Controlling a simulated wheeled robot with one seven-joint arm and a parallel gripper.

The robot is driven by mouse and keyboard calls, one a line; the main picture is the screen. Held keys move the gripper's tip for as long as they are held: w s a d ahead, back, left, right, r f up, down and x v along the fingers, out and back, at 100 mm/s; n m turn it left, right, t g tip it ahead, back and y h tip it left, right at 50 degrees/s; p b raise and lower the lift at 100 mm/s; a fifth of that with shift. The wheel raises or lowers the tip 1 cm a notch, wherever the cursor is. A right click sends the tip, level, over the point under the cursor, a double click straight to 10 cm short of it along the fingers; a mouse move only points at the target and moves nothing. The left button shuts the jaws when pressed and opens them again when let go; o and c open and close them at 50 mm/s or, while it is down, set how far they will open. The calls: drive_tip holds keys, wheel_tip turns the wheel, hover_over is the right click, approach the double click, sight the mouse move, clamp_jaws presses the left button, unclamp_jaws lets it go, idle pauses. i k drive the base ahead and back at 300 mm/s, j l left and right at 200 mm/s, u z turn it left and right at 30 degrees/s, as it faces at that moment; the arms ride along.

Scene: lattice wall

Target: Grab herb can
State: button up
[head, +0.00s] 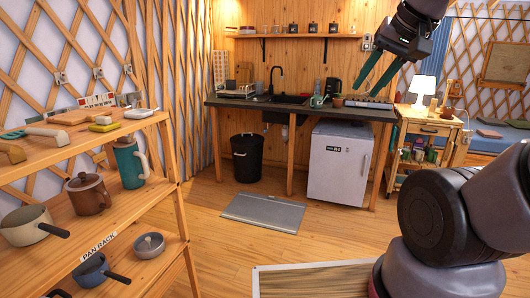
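My gripper (362,91) hangs at the upper right with its two green fingers spread apart and nothing between them. It appears in front of the right part of the dark counter; its distance from it is hard to judge. No thing in view is labelled as a herb can. A small green can-like vessel (317,101) stands on the counter right of the sink, left of my fingertips in the picture. It is too small to identify surely. A small brown pot (338,102) stands beside it.
A wooden pan rack (98,246) with pots, a brown lidded pot (88,193) and a teal jug (130,163) fills the left. A white fridge (339,162) and black bin (247,157) stand at the counter. A grey mat (262,213) lies on open floor.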

sight(317, 100)
drive_tip(key=i, duration=2.25)
drive_tip(key=i+z, duration=0.1)
drive_tip(key=i, duration=0.5)
drive_tip(key=i+j, duration=0.1)
drive_tip(key=i, duration=0.5)
drive_tip(key=i+j+z, duration=0.15)
drive_tip(key=i, duration=0.45)
